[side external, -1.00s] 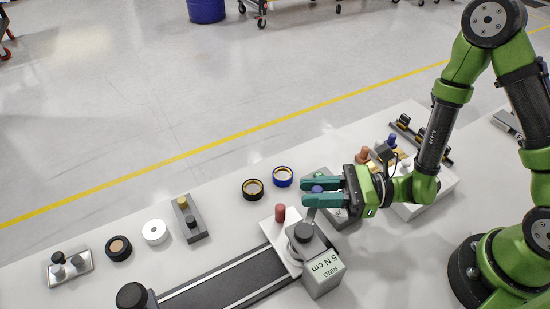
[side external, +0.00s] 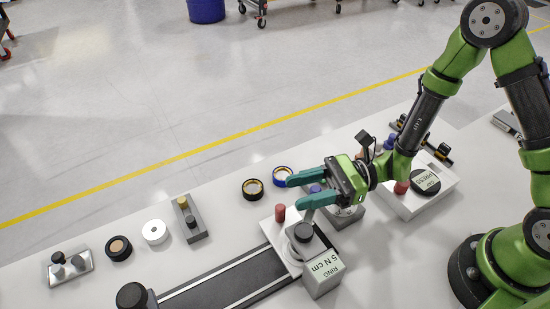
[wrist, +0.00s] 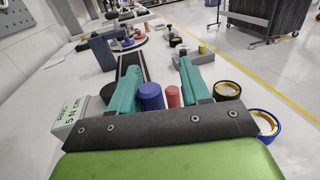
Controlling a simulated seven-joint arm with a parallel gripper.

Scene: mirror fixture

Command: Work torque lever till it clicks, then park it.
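A grey lever arm seems to run from the hub towards a blue-purple knob (side external: 315,189), partly hidden by my gripper. A red peg (side external: 280,213) stands upright on the plate. My gripper (side external: 296,191) is open, its teal fingers on either side of the knob. In the wrist view, the blue knob (wrist: 151,97) is between the fingers, nearer the left one, with the red peg (wrist: 173,97) beyond it.
A white press box (side external: 425,186) with a red knob stands to the right. Bare table lies between the left-hand parts.

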